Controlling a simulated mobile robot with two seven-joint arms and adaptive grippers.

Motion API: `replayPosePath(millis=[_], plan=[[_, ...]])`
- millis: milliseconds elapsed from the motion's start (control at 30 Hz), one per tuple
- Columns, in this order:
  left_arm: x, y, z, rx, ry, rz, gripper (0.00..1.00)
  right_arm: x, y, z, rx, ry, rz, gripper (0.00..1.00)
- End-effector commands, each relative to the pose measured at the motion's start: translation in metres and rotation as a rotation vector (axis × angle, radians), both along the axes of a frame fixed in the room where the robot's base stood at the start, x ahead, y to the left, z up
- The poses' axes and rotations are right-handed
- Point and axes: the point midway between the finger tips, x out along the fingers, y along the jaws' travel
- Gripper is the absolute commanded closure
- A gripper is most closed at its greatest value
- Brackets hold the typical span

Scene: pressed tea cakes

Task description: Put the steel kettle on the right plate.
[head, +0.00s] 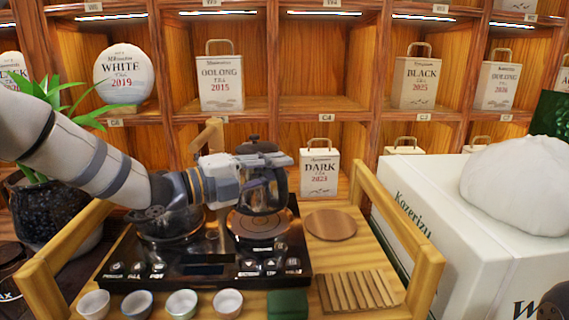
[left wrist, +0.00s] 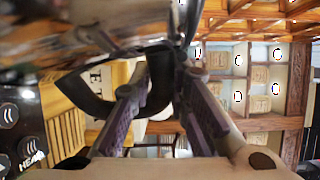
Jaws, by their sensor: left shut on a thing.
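The steel kettle (head: 279,191), with a dark lid and shiny body, is upright over the right plate (head: 240,224) of the black two-plate cooker. Part of the plate's ring shows below it; I cannot tell whether the base touches. My left gripper (head: 232,180) comes in from the left and is shut on the kettle's dark handle. In the left wrist view the fingers (left wrist: 165,95) are at the handle (left wrist: 90,103), with the blurred kettle body (left wrist: 60,35) at the upper left. The left plate (head: 165,236) is partly hidden by my arm. My right gripper is not in view.
A round wooden disc (head: 331,225) and a slatted wooden rack (head: 356,292) lie right of the cooker. Several small cups (head: 182,303) and a green box (head: 288,303) line the front. Wooden tray handles (head: 405,215) rise at the sides. Tea shelves stand behind.

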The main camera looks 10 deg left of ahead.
Motion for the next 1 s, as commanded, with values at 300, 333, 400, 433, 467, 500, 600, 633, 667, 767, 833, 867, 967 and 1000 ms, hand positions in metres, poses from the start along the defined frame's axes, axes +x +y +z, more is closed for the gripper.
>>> replayPosePath(millis=[300,333,400,433,467,500,600,633,667,767,833,867,967,1000], plan=[[0.001,-0.001,-0.034,-0.002,-0.002,-0.001,1.00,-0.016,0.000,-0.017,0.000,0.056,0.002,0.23],[0.001,0.000,-0.035,-0.002,-0.003,-0.001,1.00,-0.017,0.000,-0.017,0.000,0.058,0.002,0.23],[0.000,-0.001,-0.036,-0.002,-0.006,-0.001,1.00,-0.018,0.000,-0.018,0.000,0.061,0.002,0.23],[0.000,-0.001,-0.037,-0.002,-0.006,-0.001,1.00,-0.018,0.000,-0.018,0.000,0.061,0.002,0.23],[0.000,-0.001,-0.037,-0.002,-0.008,-0.001,1.00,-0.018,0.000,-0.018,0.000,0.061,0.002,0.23],[0.000,-0.001,-0.036,-0.002,-0.008,-0.001,1.00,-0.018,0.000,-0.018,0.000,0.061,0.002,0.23],[0.000,-0.001,-0.036,-0.003,-0.009,-0.001,1.00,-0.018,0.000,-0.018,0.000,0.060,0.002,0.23],[0.000,-0.001,-0.035,-0.003,-0.009,-0.001,1.00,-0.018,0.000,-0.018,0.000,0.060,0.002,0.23],[0.000,-0.001,-0.035,-0.003,-0.009,-0.001,1.00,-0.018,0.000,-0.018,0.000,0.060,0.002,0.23],[0.000,-0.001,-0.035,-0.003,-0.009,-0.001,1.00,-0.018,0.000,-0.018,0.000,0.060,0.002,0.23],[0.000,-0.001,-0.035,-0.003,-0.009,-0.001,1.00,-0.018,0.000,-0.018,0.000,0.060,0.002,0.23],[0.000,-0.001,-0.035,-0.003,-0.009,-0.001,1.00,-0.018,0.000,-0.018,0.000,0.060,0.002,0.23],[0.000,-0.001,-0.035,-0.003,-0.009,-0.001,1.00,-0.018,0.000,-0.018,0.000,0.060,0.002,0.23],[0.000,-0.001,-0.035,-0.003,-0.009,-0.001,1.00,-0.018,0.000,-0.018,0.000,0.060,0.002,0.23]])
